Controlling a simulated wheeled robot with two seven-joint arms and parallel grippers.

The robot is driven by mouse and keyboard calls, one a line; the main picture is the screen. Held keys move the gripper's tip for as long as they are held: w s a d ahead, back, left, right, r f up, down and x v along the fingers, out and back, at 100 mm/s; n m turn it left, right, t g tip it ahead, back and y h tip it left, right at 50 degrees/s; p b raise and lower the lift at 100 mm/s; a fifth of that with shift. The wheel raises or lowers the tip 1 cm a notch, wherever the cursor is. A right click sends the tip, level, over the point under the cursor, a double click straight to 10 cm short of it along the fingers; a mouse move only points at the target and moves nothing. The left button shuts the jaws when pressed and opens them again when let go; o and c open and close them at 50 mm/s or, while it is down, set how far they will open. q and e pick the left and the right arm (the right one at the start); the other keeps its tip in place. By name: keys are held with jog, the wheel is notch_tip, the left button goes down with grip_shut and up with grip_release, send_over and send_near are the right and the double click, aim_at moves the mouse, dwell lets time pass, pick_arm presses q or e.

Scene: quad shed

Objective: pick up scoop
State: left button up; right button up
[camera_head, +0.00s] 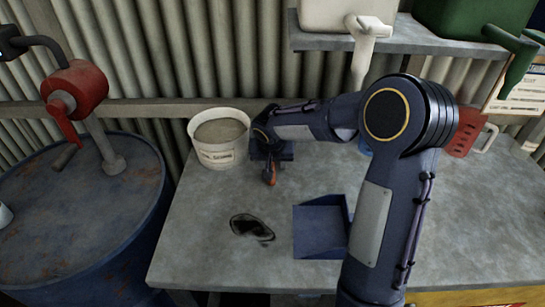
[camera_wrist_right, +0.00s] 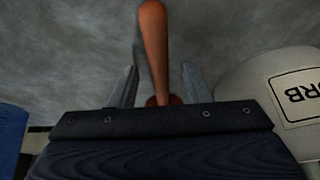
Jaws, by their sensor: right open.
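An orange handle (camera_head: 271,175), which looks like the scoop's, shows just below my right gripper (camera_head: 270,158) in the head view, beside the bucket. In the right wrist view the handle (camera_wrist_right: 153,50) runs between the two spread fingers of my right gripper (camera_wrist_right: 160,88). The right gripper is open around it, with no clear grip on either side. The rest of the scoop is hidden behind the gripper body. My left gripper is not in view.
A white bucket (camera_head: 223,155) of grey material stands left of the gripper. A dark oily spill (camera_head: 252,228) and a blue pan (camera_head: 318,232) lie on the grey workbench (camera_head: 205,235). A red jug (camera_head: 464,132) stands right. A blue drum (camera_head: 75,225) stands left; a shelf (camera_head: 420,42) is above.

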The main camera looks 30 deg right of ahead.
grip_shut()
jog(key=shift+r, duration=0.1)
jog(key=shift+r, duration=0.55)
jog(key=s+a+r+b, duration=0.2)
jog(key=s+a+r, duration=0.6)
jog(key=s+r, duration=0.3)
jog(key=shift+a+r, duration=0.35)
